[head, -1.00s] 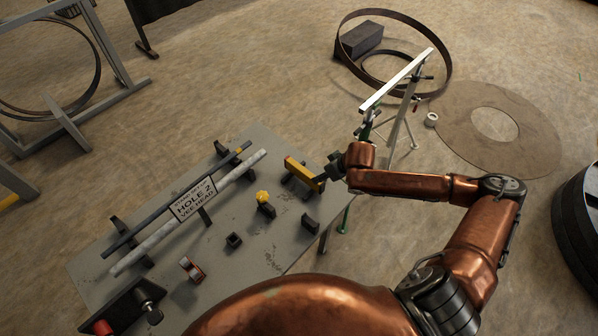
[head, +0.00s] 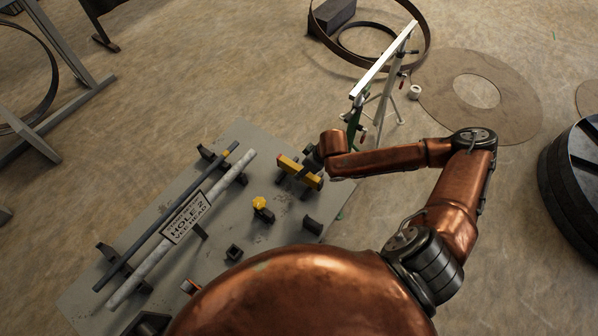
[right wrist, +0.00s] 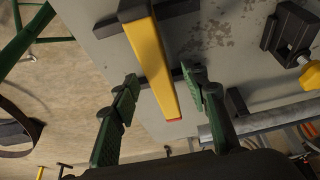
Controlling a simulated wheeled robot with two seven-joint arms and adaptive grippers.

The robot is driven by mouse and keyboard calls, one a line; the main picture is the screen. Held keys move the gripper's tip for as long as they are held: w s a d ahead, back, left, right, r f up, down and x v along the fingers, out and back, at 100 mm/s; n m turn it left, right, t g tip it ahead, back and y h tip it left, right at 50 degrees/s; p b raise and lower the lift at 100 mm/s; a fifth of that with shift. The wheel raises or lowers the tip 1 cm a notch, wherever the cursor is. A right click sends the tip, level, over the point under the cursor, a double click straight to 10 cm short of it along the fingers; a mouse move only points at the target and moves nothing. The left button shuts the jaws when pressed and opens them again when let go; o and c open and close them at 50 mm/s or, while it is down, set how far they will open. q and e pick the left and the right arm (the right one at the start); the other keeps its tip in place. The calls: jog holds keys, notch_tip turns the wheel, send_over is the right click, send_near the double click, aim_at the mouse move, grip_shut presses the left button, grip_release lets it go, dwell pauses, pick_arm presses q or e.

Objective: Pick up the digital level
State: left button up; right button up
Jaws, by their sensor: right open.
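The digital level, a yellow bar (head: 299,172), lies across dark supports at the right end of the grey table. In the right wrist view the yellow bar (right wrist: 153,65) runs lengthwise between the fingers, with a small red patch at its near end. My right gripper (right wrist: 160,80) is open, with one green-black finger on each side of the bar and visible gaps between. In the head view the right gripper (head: 309,161) is small and partly hidden by its wrist, over the level. My left gripper is not in view.
A stand with a pale beam (head: 383,62) is just beyond the right arm.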

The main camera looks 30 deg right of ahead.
jog(key=x, duration=0.4)
jog(key=shift+w+r+b, duration=0.1)
jog(key=shift+w+b, duration=0.05)
jog(key=shift+b, duration=0.25)
jog(key=shift+w, duration=0.1)
jog(key=shift+f, duration=0.2)
jog(key=c, duration=0.7)
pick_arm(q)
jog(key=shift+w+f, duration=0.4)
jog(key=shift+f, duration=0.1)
pick_arm(e)
grip_shut()
